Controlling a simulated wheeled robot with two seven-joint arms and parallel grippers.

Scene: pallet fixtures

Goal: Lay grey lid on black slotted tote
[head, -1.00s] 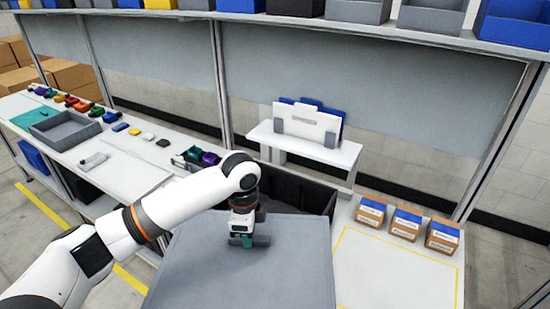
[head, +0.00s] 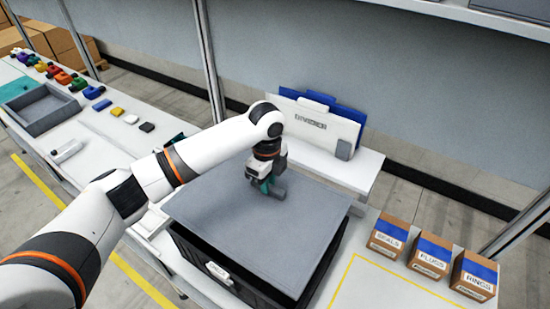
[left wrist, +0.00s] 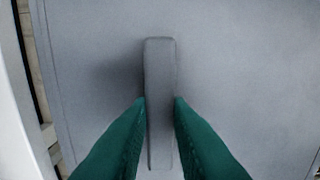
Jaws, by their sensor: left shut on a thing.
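The grey lid (head: 250,225) is a flat plate over the black tote (head: 205,262) and covers most of its top. The tote's dark front and right walls show below the lid, with a white label (head: 219,270) on the front. A dark strip shows past the lid's far right edge. I cannot tell whether the lid touches the rim all round. My left gripper (head: 267,186) is shut on the lid's grey bar handle (head: 279,188). In the left wrist view, green fingers (left wrist: 160,105) press both sides of the handle (left wrist: 159,60). My right gripper is out of view.
Three labelled cartons (head: 430,253) stand right of the tote, behind a yellow-outlined area (head: 385,285). A raised white shelf (head: 350,170) with upright white and blue panels stands behind. A grey tray (head: 45,108) and small coloured parts lie on the left bench.

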